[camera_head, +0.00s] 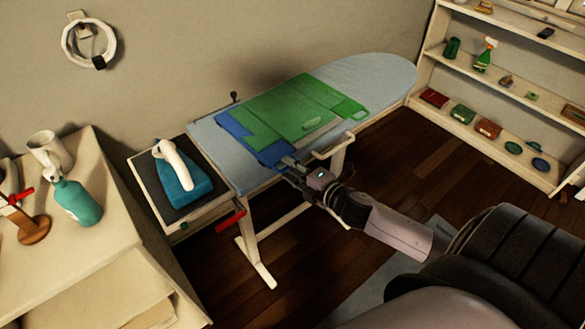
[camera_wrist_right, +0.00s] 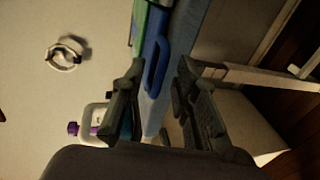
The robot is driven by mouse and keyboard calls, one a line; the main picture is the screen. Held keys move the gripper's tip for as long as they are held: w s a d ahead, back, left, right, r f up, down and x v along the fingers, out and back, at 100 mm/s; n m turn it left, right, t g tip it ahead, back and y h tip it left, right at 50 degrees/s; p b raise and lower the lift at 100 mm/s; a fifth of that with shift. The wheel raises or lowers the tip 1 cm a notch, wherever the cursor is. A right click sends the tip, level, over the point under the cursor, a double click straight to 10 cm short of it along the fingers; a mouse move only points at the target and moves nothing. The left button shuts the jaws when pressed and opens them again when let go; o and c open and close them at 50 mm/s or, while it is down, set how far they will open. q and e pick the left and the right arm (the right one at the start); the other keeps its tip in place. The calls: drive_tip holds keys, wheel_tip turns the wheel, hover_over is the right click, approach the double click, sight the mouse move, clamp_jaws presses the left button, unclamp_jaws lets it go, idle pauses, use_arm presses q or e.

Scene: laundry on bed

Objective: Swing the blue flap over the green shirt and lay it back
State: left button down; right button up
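The green shirt (camera_head: 285,112) lies flat on the ironing board, over blue panels. The blue flap (camera_head: 268,152) shows along the shirt's near left edge, and more blue (camera_head: 232,126) shows at the far left. My right gripper (camera_head: 288,166) is at the near edge of the blue, low beside the board. In the right wrist view its fingers (camera_wrist_right: 160,80) are apart, and a blue looped handle (camera_wrist_right: 155,65) shows in the gap between them. I cannot tell whether they touch it. My left gripper is not in view.
The ironing board (camera_head: 375,75) has bare room at its right end. A blue iron (camera_head: 180,175) stands on a tray at its left end. A side table with a teal spray bottle (camera_head: 77,200) is at far left. Shelves (camera_head: 485,140) stand at right.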

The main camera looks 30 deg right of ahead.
clamp_jaws()
idle(0.7)
